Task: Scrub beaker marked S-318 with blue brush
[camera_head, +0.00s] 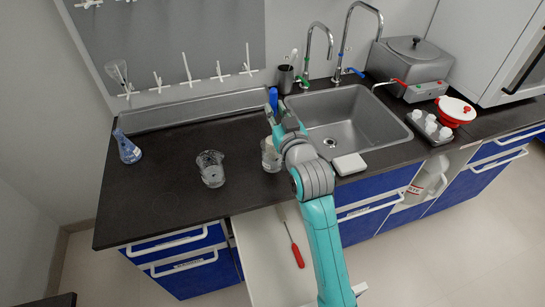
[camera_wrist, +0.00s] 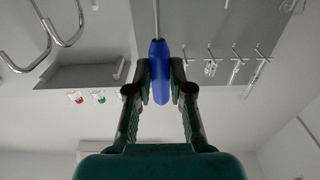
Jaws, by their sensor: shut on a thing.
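My gripper (camera_head: 274,115) is shut on the blue handle of the blue brush (camera_head: 273,98). In the wrist view, the handle (camera_wrist: 159,72) sits between the fingers and its thin metal rod runs out of the top of the picture; the bristles are out of view. A glass beaker (camera_head: 267,158) stands on the counter just below my gripper, partly hidden by my arm. I cannot tell whether the brush is inside it. Another glass beaker (camera_head: 210,168) stands to its left, with dark marking. No S-318 label is readable on either.
A blue-tinted flask (camera_head: 128,149) stands at the counter's left. The sink (camera_head: 368,125) is at the right, with a white block (camera_head: 349,164) at its front edge. A dark cup (camera_head: 286,78) stands behind. An open drawer (camera_head: 262,262) holds a red-handled tool (camera_head: 297,255).

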